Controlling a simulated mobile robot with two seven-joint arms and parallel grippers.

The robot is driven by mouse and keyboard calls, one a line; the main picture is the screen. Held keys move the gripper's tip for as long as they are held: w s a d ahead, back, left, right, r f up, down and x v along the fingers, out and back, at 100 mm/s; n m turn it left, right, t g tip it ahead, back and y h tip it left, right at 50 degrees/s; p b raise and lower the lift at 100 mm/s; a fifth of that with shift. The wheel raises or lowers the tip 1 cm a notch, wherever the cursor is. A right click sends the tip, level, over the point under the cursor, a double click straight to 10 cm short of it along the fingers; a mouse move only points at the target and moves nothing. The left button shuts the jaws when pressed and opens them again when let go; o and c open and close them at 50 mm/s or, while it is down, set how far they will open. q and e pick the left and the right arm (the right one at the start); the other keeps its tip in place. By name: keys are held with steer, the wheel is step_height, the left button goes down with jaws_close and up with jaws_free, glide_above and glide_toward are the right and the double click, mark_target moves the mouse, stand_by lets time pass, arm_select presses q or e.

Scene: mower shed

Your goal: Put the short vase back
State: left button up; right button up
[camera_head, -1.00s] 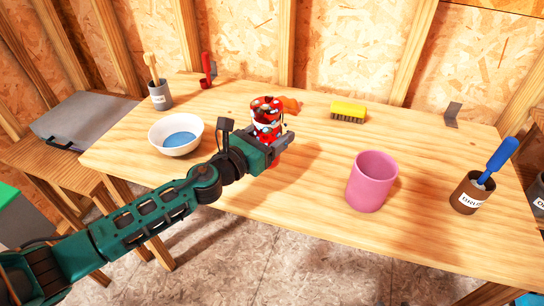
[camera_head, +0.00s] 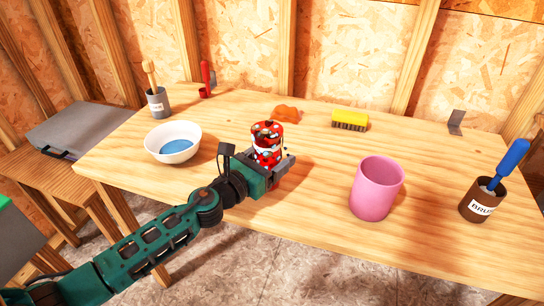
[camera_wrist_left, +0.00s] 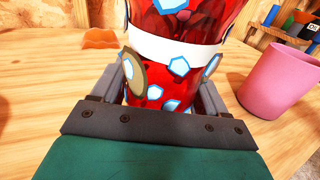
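The short vase (camera_head: 267,145) is red with a white band and pale blue gem shapes. It stands about upright over the near middle of the wooden table. My left gripper (camera_head: 277,168) is around its lower part. In the left wrist view the vase (camera_wrist_left: 175,70) fills the space between the two fingers, which close on its sides. Its base is hidden behind the gripper, so I cannot tell whether it touches the table. My right gripper is not in view.
A pink cup (camera_head: 377,188) stands to the right, a brown brush holder (camera_head: 480,203) farther right. A white bowl (camera_head: 172,142) is on the left. A yellow brush (camera_head: 350,119) and an orange object (camera_head: 287,114) lie behind. The table (camera_head: 225,125) is bare between bowl and vase.

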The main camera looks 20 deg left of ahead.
arm_select(q)
steer(key=o, duration=0.3)
steer(key=shift+r, duration=0.25)
steer(key=b+v, duration=0.1)
steer(key=v, duration=0.9)
steer(key=shift+s+a+f, duration=0.15)
steer(key=shift+s, duration=0.1)
steer(key=shift+s+a+b, duration=0.3)
steer(key=shift+s+b, duration=0.1)
steer(key=shift+s, duration=0.25)
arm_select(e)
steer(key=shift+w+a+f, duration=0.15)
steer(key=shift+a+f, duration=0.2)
